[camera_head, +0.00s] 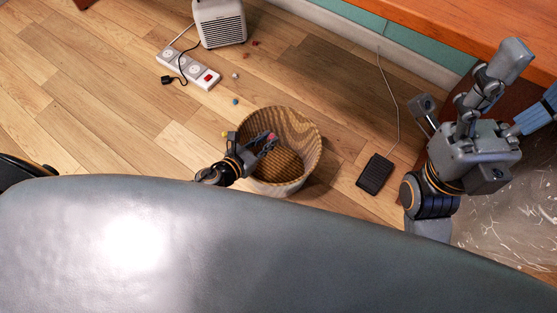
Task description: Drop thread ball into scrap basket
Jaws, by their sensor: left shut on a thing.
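The scrap basket (309,139) is a round woven tan basket with a pale lower part, upright on the wooden floor. My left gripper (268,143) reaches over its left rim and is above the basket's opening. It is shut on a small reddish thing at its fingertips, which seems to be the thread ball (272,137); the fingers partly hide it. My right gripper (523,84) is raised at the right, near the orange table edge, with its fingers spread and nothing seen between them.
A white heater (219,22) and a power strip (188,68) with cords lie beyond the basket. Small bits, one blue (235,101) and one white (235,76), lie on the floor. A black pedal (375,174) with a cord is right of the basket. An orange table (450,25) edges the upper right.

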